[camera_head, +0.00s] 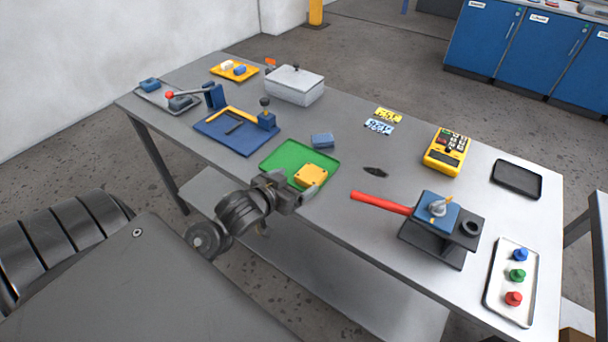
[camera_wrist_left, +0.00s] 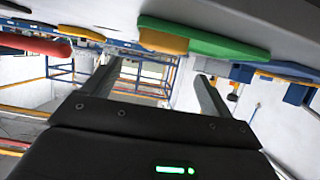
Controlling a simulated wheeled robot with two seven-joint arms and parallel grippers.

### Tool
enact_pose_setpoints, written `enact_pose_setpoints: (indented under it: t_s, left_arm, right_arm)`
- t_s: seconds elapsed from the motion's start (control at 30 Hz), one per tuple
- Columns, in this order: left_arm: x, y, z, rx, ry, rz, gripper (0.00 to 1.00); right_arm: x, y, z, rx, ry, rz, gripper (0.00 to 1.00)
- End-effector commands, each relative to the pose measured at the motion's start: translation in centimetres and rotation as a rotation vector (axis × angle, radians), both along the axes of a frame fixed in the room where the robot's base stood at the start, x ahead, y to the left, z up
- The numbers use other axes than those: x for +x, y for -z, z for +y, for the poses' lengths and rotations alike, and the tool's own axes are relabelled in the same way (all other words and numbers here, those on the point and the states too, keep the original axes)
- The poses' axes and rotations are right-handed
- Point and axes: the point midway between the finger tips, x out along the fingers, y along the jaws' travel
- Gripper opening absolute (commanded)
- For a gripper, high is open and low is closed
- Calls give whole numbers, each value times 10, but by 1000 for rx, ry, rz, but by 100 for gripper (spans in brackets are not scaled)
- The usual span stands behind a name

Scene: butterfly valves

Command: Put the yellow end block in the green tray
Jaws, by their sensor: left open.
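The yellow end block (camera_head: 311,176) sits at the front right corner of the green tray (camera_head: 284,154), within or over its rim; I cannot tell exactly how it rests. My left gripper (camera_head: 296,190) is open, just in front of the block at the table's front edge, and partly covers the tray's near side. In the left wrist view the two fingers (camera_wrist_left: 152,88) are apart with nothing between them. A yellow-orange shape, likely the block (camera_wrist_left: 162,38), shows beyond them beside the green tray edge (camera_wrist_left: 215,42). My right gripper is not in view.
A blue block (camera_head: 322,140) lies just behind the tray. A blue fixture (camera_head: 232,136) stands left of it. A red handle (camera_head: 380,203) reaches leftward from a blue-topped stand (camera_head: 437,212) at right. The table between tray and handle is mostly clear.

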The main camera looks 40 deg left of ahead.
Motion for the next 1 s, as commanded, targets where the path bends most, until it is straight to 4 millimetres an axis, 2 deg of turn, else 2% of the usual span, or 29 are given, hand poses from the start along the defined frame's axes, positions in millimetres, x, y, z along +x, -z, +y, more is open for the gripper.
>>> enact_pose_setpoints:
  t_s: [0.1, 0.17, 0.3, 1.0]
  left_arm:
    - [-22, -8, 0, 0, 0, 1, 85]
    - [-31, -15, -1, -3, 0, 4, 85]
    - [-44, -20, -1, -3, -1, 3, 85]
    - [-49, -19, -1, -1, -1, 6, 85]
  right_arm:
    - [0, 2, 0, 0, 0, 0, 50]
    - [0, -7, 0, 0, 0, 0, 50]
    - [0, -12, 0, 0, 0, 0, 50]
    - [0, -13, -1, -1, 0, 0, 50]
